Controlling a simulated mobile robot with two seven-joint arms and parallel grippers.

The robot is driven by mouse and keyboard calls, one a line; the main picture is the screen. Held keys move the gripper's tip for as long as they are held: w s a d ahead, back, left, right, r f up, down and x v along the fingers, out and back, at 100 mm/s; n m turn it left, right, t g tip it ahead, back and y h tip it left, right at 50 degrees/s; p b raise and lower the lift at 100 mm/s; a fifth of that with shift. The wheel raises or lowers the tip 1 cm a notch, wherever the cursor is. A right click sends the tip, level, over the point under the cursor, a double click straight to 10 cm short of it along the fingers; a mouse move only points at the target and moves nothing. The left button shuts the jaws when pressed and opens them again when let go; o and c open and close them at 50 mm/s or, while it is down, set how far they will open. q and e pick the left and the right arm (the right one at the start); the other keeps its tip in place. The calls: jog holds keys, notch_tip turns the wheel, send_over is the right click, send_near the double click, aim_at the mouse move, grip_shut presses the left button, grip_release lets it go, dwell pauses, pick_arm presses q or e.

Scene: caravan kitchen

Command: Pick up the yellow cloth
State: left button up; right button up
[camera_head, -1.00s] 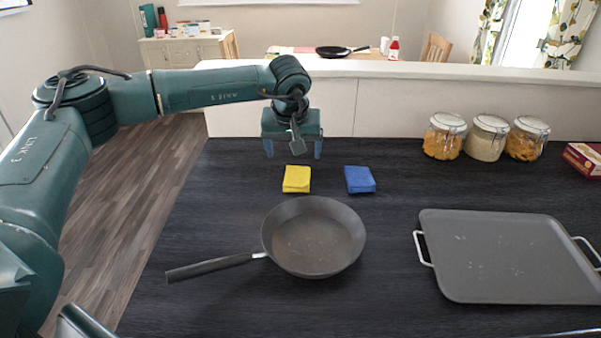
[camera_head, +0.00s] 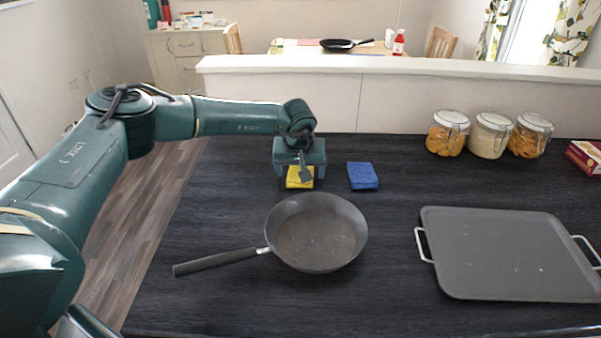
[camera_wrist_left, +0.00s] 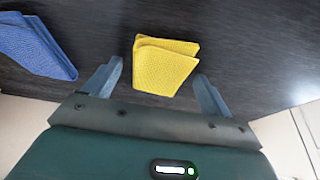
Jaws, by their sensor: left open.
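The folded yellow cloth (camera_head: 299,179) lies on the dark worktop behind the frying pan. My left gripper (camera_head: 300,180) is open and directly over the cloth, pointing down, and partly hides it in the head view. In the left wrist view the yellow cloth (camera_wrist_left: 163,66) shows between and just beyond the two open fingers (camera_wrist_left: 160,85). I cannot tell whether the fingers touch it. My right gripper is not in view.
A folded blue cloth (camera_head: 362,176) lies just right of the yellow one. A frying pan (camera_head: 317,233) stands in front, its handle pointing left. A grey griddle tray (camera_head: 510,252) is at the right. Glass jars (camera_head: 490,135) and a low wall (camera_head: 420,100) stand behind.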

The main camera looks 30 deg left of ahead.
pick_arm(q)
jog(key=shift+c, duration=0.4)
jog(key=c, duration=1)
jog(key=shift+r, duration=0.1)
